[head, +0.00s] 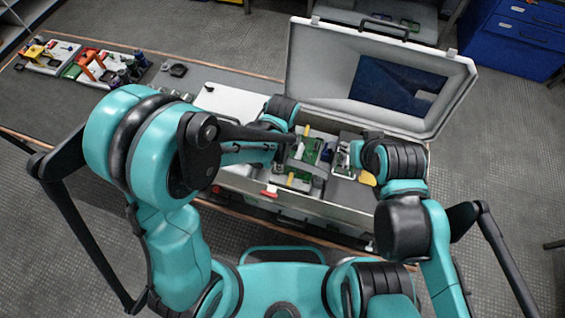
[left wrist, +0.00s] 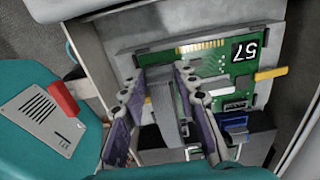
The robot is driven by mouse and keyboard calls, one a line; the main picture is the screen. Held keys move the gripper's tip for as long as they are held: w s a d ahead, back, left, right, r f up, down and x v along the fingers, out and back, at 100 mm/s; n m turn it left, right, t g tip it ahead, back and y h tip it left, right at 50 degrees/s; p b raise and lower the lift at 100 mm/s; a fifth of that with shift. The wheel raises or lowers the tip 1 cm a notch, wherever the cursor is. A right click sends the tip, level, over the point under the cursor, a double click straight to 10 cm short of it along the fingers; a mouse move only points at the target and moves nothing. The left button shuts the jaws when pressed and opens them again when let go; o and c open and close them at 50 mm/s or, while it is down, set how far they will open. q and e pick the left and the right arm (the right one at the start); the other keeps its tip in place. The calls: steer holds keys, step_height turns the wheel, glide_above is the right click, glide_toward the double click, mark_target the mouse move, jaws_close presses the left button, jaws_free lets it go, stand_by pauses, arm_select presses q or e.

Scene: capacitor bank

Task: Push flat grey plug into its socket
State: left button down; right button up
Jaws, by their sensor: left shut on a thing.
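The flat grey plug (left wrist: 163,108) shows in the left wrist view as a flat grey strip between the two fingers of my left gripper (left wrist: 160,78). The fingers are shut on it, over the lower edge of a green circuit board (left wrist: 210,62) marked 57. The plug's front end and the socket are not clearly visible, so I cannot tell whether they touch. In the head view the green board (head: 306,151) lies inside the open case. My right gripper (head: 356,152) is over the case's right part; its fingers are too small to read.
The grey case (head: 292,204) has its lid (head: 350,75) raised at the back. Yellow tabs (left wrist: 271,73) stick out beside the board. A blue connector (left wrist: 236,122) sits below it. Coloured parts (head: 92,62) stand on the far-left bench.

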arm_select(q)
steer(key=shift+r+p, duration=0.85)
steer(key=shift+r, duration=0.65)
steer(key=shift+f+b, duration=0.2)
steer(key=shift+b, duration=0.15)
steer(key=shift+f+b, duration=0.75)
steer(key=shift+f+b, duration=0.65)
steer(key=c, duration=1.1)
jaws_free()
steer(key=shift+o, duration=0.2)
